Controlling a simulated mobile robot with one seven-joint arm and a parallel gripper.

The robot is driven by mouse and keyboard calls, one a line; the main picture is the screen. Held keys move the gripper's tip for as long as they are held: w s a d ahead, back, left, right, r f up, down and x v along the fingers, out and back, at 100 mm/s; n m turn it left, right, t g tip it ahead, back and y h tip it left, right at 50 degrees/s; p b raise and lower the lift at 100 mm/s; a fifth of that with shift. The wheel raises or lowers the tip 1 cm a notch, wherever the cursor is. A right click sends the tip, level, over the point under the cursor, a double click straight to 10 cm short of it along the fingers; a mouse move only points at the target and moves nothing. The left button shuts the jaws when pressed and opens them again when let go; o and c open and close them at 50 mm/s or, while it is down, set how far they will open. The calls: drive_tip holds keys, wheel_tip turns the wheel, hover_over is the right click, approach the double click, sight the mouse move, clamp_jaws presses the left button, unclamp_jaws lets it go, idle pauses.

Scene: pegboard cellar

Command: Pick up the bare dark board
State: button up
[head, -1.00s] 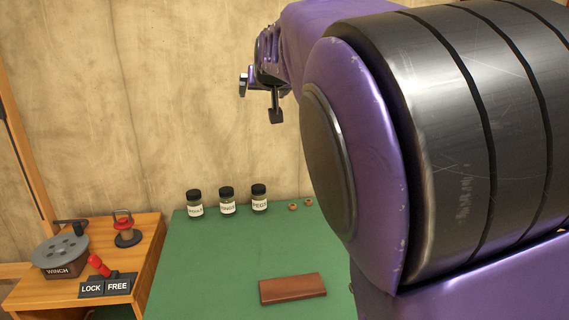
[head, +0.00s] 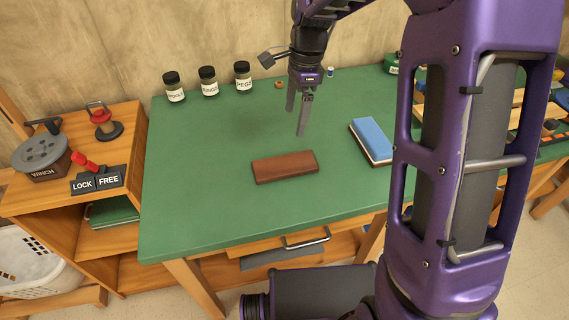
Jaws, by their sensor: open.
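The bare dark board (head: 285,167) is a reddish-brown rectangular block lying flat on the green table, near its front middle. My gripper (head: 297,118) hangs above the table behind the board, fingers pointing down. Its two fingers are apart with nothing between them. The gripper does not touch the board, which is in full view.
A blue-topped block (head: 371,140) with a pale layer lies right of the board. Labelled jars (head: 208,82) stand along the back. A wooden stand with a winch (head: 42,153) and a LOCK/FREE lever (head: 97,180) is on the left. My arm covers the table's right part.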

sight(285, 164)
drive_tip(key=f, duration=0.5)
drive_tip(key=a+f+b, duration=0.1)
drive_tip(key=f, duration=0.4)
drive_tip(key=a+f+b, duration=0.1)
drive_tip(key=f, duration=0.4)
drive_tip(key=shift+a+f, duration=0.1)
drive_tip(key=shift+f, duration=0.15)
drive_tip(key=c, duration=1.1)
drive_tip(key=shift+r, duration=0.15)
drive_tip(key=shift+c, duration=0.2)
